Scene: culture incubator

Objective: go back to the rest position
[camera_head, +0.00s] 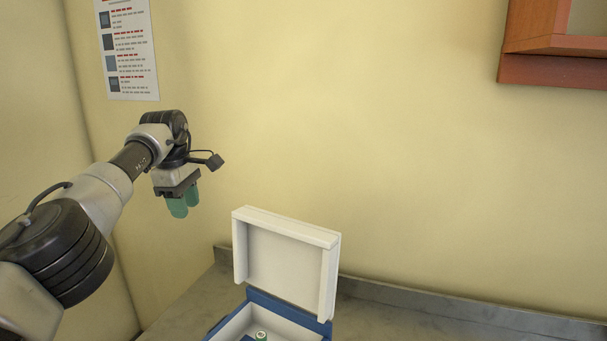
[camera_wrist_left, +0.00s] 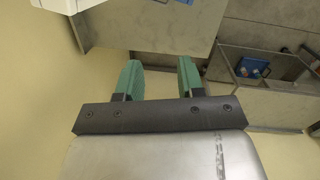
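My left gripper (camera_head: 182,207) hangs in the air at the left, above and to the left of the open box, with its green fingers pointing down. In the left wrist view the two green fingers (camera_wrist_left: 160,76) stand apart with nothing between them. My right gripper is in neither view.
A blue and white box (camera_head: 267,300) with its white lid (camera_head: 285,258) raised stands on the grey counter (camera_head: 190,305). A small green-topped item (camera_head: 261,336) is inside. A poster (camera_head: 127,50) and a red-brown cabinet (camera_head: 550,70) are on the wall. A basin-like recess (camera_wrist_left: 285,95) holds a blue object (camera_wrist_left: 254,68).

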